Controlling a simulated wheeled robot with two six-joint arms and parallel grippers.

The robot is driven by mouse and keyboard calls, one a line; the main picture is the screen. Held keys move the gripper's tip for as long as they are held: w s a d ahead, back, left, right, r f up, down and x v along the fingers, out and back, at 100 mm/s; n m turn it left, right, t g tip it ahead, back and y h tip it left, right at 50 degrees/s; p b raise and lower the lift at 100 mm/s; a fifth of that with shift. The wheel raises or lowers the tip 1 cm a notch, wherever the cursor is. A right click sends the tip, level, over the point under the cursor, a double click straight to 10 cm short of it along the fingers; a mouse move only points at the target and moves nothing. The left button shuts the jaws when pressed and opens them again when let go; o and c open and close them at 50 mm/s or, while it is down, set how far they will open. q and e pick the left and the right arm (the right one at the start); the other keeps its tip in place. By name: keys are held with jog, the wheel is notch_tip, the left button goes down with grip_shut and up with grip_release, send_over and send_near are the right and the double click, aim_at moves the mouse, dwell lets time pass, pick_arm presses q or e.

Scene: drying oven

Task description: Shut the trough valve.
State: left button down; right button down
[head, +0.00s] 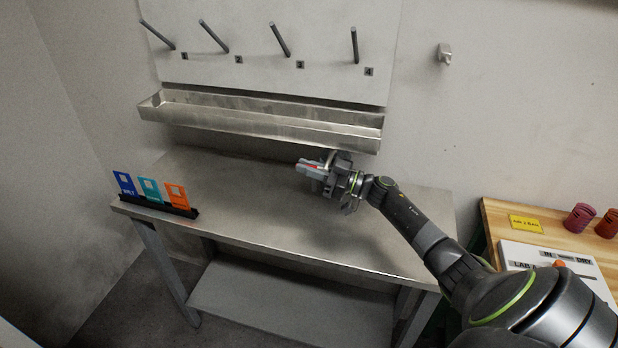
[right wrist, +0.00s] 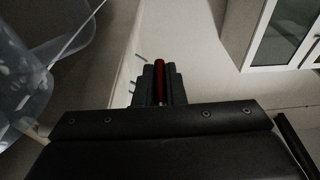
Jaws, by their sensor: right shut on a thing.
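The metal trough (head: 260,123) is fixed along the wall below a panel of pegs. My right gripper (head: 314,168) is just below the right part of the trough, over the steel table. It is shut on a red valve handle, which shows as a thin red strip in the head view (head: 313,165) and upright between the fingers in the right wrist view (right wrist: 159,82). The fingers and wrist hide the valve's body and where it joins the trough. My left gripper is not in view.
The steel table (head: 245,215) is mostly clear. A black rack (head: 158,206) with blue, teal and orange tags stands at its left front. Pegs numbered 1 to 4 jut from the panel. A wooden table (head: 560,238) with reddish cups stands at right.

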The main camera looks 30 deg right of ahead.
jog(key=shift+t+b, duration=0.35)
jog(key=shift+t, duration=0.05)
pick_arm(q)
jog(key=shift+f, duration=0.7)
pick_arm(e)
jog(key=shift+r+y, duration=0.2)
jog(key=shift+y, duration=0.2)
jog(key=c, duration=1.5)
grip_release()
jog(key=shift+f, duration=0.1)
